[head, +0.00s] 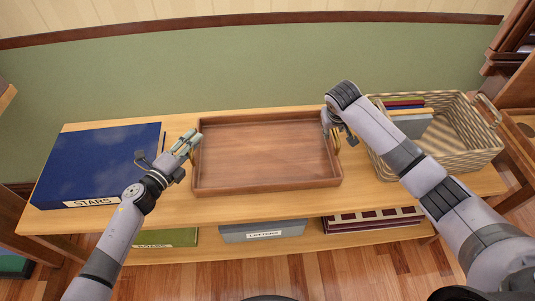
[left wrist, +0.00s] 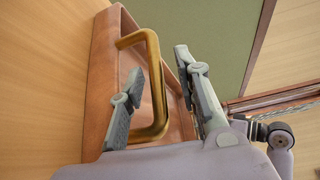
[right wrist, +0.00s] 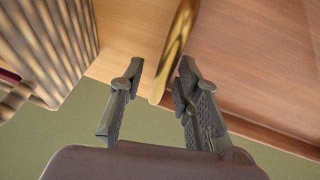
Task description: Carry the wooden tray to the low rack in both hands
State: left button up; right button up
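The wooden tray (head: 265,187) is empty and lies flat on the top board of a low wooden rack (head: 180,208). It has a brass handle at each end. My left gripper (head: 187,143) is open at the tray's left end. In the left wrist view, the left brass handle (left wrist: 157,85) shows between its spread fingers (left wrist: 160,62). My right gripper (head: 333,122) is partly hidden by its own arm at the tray's right end. In the right wrist view, its fingers (right wrist: 161,63) are open, with the right brass handle (right wrist: 178,48) between them. I cannot tell whether either touches.
A large blue book marked STARS (head: 95,165) lies left of the tray. A striped basket (head: 455,135) with books stands close on the right. The lower board holds a grey box (head: 262,231) and other flat items. A green wall (head: 220,75) stands behind.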

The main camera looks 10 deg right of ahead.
jog(key=shift+s+r, duration=0.1)
jog(key=shift+r, duration=0.15)
pick_arm(q)
jog(key=v, duration=1.2)
pick_arm(e)
jog(key=v, duration=1.1)
jog(key=shift+r, duration=0.15)
jog(key=shift+s+a, duration=0.1)
